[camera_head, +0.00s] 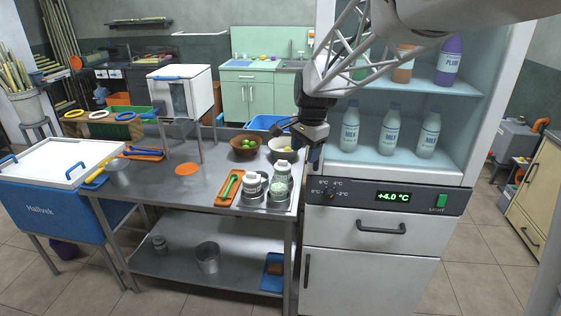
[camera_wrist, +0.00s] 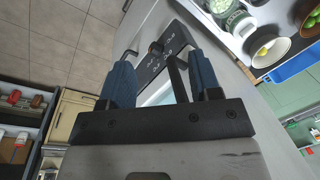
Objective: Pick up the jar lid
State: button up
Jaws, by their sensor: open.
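Small jars with pale tops stand together at the right end of the steel table: a labelled one (camera_head: 252,186) in front and another (camera_head: 281,172) behind it. A pale, greenish round top (camera_head: 277,189) shows between them, in a metal dish. I cannot tell clearly which of these is the loose jar lid. In the wrist view, a green-rimmed jar (camera_wrist: 240,26) shows at the upper right, beyond my fingers. My gripper (camera_head: 308,148) is open and empty, above and to the right of the jars, close to the fridge front. Its blue-grey fingers also show in the wrist view (camera_wrist: 163,80).
An orange tray (camera_head: 222,198) with a green tool lies left of the jars. Bowls of green (camera_head: 244,150) and yellow (camera_head: 279,153) fruit stand behind them. The fridge (camera_head: 382,232) with bottles stands close on the right. The table's middle is mostly clear.

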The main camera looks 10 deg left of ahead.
jog(key=w+a+f+m, duration=0.1)
jog(key=w+a+f, duration=0.3)
jog(key=a, duration=0.3)
jog(key=w+a+f+m, duration=0.2)
jog(key=w+a+f, duration=0.3)
jog(key=w+a, duration=0.1)
jog(key=w+a+f+m+g, duration=0.1)
jog(key=w+a+f+m, duration=0.1)
jog(key=w+a+f, duration=0.3)
jog(key=shift+w+a+f, duration=0.1)
jog(key=shift+a+f, duration=0.05)
jog(key=shift+a, duration=0.85)
jog(key=shift+w+a+f, duration=0.1)
jog(key=shift+a, duration=0.85)
jog(key=w+f+m, duration=0.1)
jog(key=w+f, duration=0.1)
jog(key=w, duration=0.2)
jog(key=w+f+m, duration=0.2)
jog(key=w, duration=0.2)
jog(key=w+d+f+m+h, duration=0.1)
jog(key=w+f, duration=0.2)
jog(key=w, duration=0.1)
jog(key=shift+w+f+m, duration=0.2)
jog(key=shift+m, duration=0.1)
jog(key=shift+f, duration=0.1)
jog(key=shift+f, duration=1.2)
jog(key=shift+f, duration=0.1)
jog(key=shift+w+f, duration=0.15)
jog(key=shift+f, duration=2.35)
